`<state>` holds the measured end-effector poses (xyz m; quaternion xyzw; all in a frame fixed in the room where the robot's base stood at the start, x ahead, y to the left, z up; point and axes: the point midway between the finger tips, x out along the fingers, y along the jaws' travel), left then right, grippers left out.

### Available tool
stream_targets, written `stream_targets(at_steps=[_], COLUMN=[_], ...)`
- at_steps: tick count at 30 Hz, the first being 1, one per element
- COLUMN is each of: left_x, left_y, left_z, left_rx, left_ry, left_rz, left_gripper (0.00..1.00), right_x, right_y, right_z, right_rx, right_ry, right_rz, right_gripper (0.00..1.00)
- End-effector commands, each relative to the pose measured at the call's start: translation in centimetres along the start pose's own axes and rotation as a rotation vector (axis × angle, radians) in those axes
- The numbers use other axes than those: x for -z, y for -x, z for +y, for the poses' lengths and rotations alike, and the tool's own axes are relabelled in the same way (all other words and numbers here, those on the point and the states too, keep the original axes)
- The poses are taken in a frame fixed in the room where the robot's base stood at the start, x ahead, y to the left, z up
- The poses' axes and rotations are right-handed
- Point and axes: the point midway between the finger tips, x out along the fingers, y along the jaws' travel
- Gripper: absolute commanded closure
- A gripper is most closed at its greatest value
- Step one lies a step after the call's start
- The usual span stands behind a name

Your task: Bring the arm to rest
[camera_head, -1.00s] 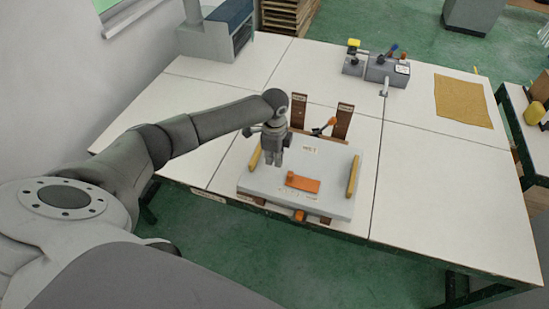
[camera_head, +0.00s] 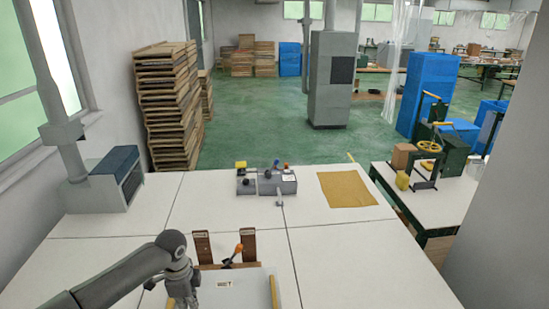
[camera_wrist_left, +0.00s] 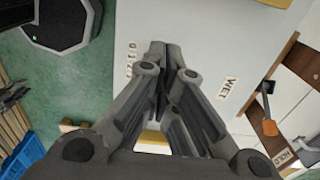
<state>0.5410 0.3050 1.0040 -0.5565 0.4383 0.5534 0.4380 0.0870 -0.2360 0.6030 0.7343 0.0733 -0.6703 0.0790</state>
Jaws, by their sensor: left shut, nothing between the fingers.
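My left arm comes in from the lower left in the head view. Its gripper (camera_head: 184,299) hangs over the left part of a white tray (camera_head: 245,291), partly cut off by the bottom edge. In the wrist view the left gripper's fingers (camera_wrist_left: 172,52) are together and hold nothing. The tray carries a "WET" label (camera_head: 224,284), which also shows in the wrist view (camera_wrist_left: 229,89), and a yellow strip (camera_head: 273,291). I cannot tell the gap between the fingers and the tray. My right gripper is not in view.
A grey fixture (camera_head: 267,183) and a tan cloth (camera_head: 345,188) lie further back. The white table (camera_head: 350,260) is clear at right. A grey machine (camera_head: 115,178) stands at back left.

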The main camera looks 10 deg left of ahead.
Motion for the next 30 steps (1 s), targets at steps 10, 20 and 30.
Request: stream_targets(at_steps=[10, 20, 30], left_x=[9.9, 12.9, 8.2], left_y=[-4.4, -2.8, 0.2], left_z=[11.2, 20.7, 25.7], left_rx=[0.013, 0.069, 0.143], left_ry=[0.077, 0.452, 0.892], left_rz=[0.128, 0.277, 0.294], left_gripper=[1.0, 1.0, 1.0], right_x=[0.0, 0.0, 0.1], right_y=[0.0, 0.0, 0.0], right_z=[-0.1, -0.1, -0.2], right_rx=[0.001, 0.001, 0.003], right_ry=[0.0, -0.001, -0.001], right_rz=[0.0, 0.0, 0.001], right_gripper=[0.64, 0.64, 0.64])
